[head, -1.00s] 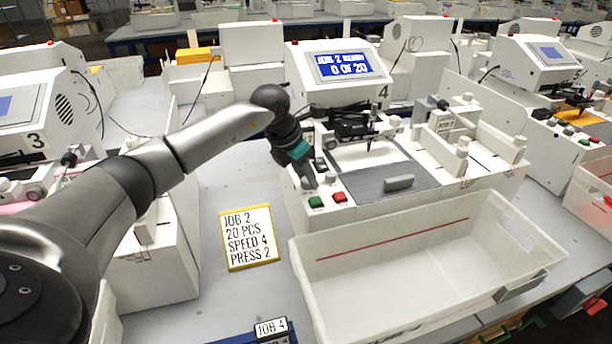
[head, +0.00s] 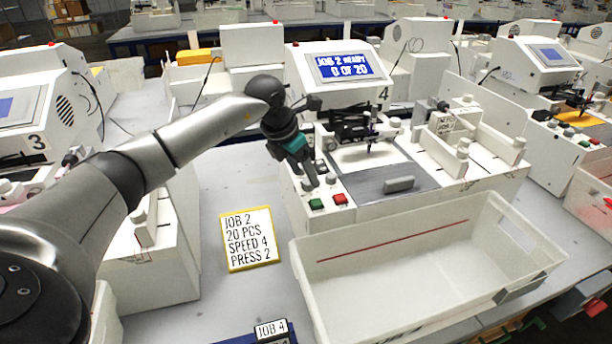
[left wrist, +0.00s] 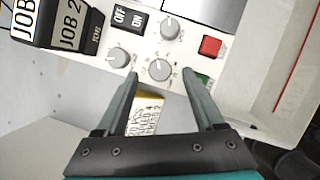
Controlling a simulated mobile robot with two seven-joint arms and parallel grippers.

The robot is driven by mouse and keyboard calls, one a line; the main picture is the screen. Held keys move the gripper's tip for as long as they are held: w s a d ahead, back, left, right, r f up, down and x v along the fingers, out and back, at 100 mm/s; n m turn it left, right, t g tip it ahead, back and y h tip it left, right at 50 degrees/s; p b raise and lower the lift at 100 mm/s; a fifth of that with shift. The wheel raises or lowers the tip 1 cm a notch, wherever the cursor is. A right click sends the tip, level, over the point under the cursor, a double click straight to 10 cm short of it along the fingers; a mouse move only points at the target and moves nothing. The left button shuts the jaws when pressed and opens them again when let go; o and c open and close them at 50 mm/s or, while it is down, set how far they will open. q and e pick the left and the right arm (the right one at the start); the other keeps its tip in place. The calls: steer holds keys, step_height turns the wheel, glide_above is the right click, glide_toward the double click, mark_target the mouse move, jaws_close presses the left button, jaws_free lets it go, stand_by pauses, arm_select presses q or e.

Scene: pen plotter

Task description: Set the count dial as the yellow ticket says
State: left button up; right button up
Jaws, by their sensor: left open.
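The yellow-edged ticket (head: 249,238) lies on the table left of plotter 4 and reads JOB 2, 20 PCS, SPEED 4, PRESS 2. It shows partly between my fingers in the left wrist view (left wrist: 146,114). The plotter's screen (head: 347,66) reads JOB 2 READY, 0 OF 20. In the left wrist view are three grey knobs: a left one (left wrist: 118,57), a middle one (left wrist: 160,69) and an upper one (left wrist: 170,28). Their labels are too small to read, so I cannot tell which is the count dial. My left gripper (left wrist: 160,80) is open, its fingertips either side of the middle knob.
A red button (left wrist: 210,46) and a green button (left wrist: 203,78) are close to the right finger. An OFF/ON switch (left wrist: 128,19) and a JOB 2 block (left wrist: 70,28) are at upper left. A white bin (head: 420,262) stands in front of the plotter.

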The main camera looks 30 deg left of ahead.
arm_select(q)
steer(key=v, duration=1.3)
steer(key=shift+p, duration=0.35)
steer(key=shift+f, duration=0.1)
